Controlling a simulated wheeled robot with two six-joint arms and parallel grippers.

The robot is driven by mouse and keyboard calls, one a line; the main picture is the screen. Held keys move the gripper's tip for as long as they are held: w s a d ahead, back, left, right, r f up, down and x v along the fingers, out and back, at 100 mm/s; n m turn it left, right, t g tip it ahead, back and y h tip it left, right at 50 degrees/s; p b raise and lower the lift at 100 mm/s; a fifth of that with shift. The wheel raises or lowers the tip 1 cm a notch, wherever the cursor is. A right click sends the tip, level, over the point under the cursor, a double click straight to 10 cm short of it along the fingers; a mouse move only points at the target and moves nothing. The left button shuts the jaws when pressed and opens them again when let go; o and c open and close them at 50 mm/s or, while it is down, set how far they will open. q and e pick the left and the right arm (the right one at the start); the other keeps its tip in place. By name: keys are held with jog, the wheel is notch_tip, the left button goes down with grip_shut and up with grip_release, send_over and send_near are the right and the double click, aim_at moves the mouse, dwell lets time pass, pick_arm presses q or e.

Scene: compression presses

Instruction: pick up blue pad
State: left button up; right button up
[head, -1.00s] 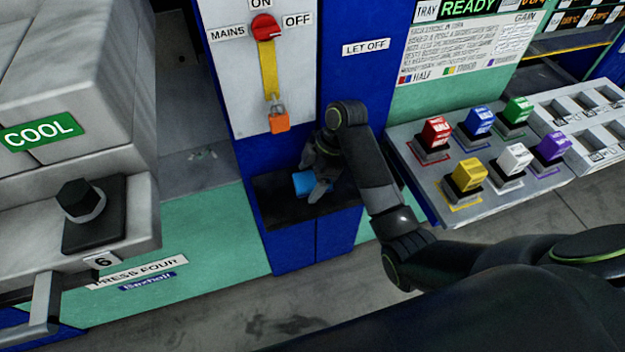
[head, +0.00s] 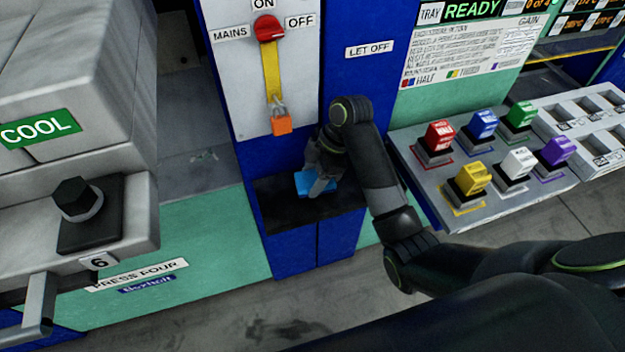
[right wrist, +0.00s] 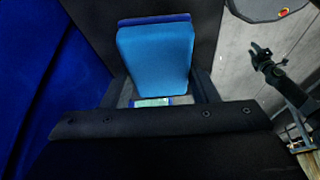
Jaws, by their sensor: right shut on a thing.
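The blue pad (head: 303,182) is at the black top of a small blue ledge (head: 280,212) under the mains panel. My right gripper (head: 322,183) reaches down to it and is shut on it. In the right wrist view the pad (right wrist: 155,55) shows as a light blue block between the two fingers (right wrist: 160,90), with a darker blue edge behind it. I cannot tell whether the pad is touching the ledge or lifted a little. The left gripper is not seen in the head view.
A mains switch (head: 268,30) with an orange padlock (head: 281,124) hangs above the ledge. A grey panel with several coloured blocks (head: 437,137) stands to the right. A press marked COOL (head: 40,130) with a handle (head: 37,307) stands at left.

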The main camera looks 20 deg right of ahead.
aim_at(314, 181)
notch_tip(314, 181, up, 5)
jog(key=shift+f+p, duration=0.15)
jog(key=shift+p, duration=0.85)
jog(key=shift+s+r+p, duration=0.45)
jog(key=shift+r+p, duration=0.2)
jog(key=shift+p, duration=0.5)
jog(key=s+p, duration=0.6)
jog(key=s, duration=1.2)
jog(key=shift+s+d+f, duration=0.3)
jog(key=shift+d, duration=0.05)
jog(key=o, duration=0.4)
jog(key=c, duration=0.3)
jog(key=shift+c, duration=0.2)
